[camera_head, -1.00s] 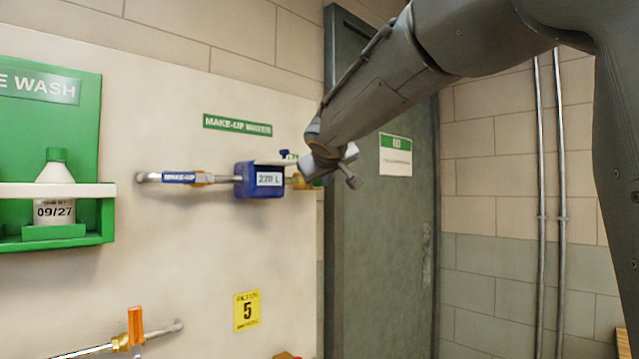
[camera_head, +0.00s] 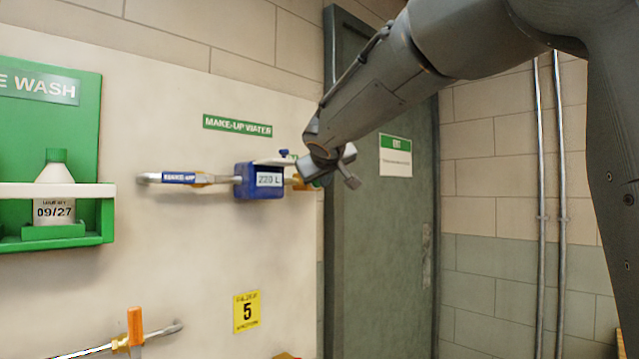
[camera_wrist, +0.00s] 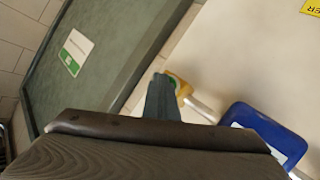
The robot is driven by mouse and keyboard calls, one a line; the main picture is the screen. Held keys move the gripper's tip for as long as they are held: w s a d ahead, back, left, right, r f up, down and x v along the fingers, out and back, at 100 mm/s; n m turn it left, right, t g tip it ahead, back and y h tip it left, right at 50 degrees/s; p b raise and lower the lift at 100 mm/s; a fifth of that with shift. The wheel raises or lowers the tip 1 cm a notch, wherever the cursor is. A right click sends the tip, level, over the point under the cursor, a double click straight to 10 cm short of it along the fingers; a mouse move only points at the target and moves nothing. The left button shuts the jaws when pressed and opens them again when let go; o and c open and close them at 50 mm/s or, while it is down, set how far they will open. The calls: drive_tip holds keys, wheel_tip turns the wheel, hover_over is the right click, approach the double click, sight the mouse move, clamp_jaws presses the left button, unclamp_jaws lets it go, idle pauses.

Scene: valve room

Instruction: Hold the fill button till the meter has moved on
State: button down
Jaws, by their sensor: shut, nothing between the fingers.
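The meter is a blue box (camera_head: 258,180) on the pipe under the MAKE-UP WATER sign, and its display appears to read 220 L. Its blue case also shows at the lower right of the wrist view (camera_wrist: 268,135). Right of the meter is a yellow fitting with a green part (camera_wrist: 180,88), perhaps the fill button; my arm partly hides this spot in the head view. My gripper (camera_head: 318,172) is shut and empty at the pipe's right end. In the wrist view its fingers (camera_wrist: 161,82) are beside the yellow fitting; I cannot tell whether they touch it.
A small blue knob (camera_head: 284,153) is just above the meter's right side. The green eye-wash shelf (camera_head: 60,235) with a bottle is at left. An orange-handled valve (camera_head: 135,325) is low on the panel. A dark green door (camera_head: 380,240) is behind my arm.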

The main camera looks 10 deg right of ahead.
drive_tip(key=shift+s+d, duration=0.5)
drive_tip(key=shift+s, duration=0.3)
drive_tip(key=s+d, duration=0.2)
drive_tip(key=s, duration=0.2)
drive_tip(key=shift+s+d, duration=0.1)
drive_tip(key=shift+d, duration=0.3)
idle(0.4)
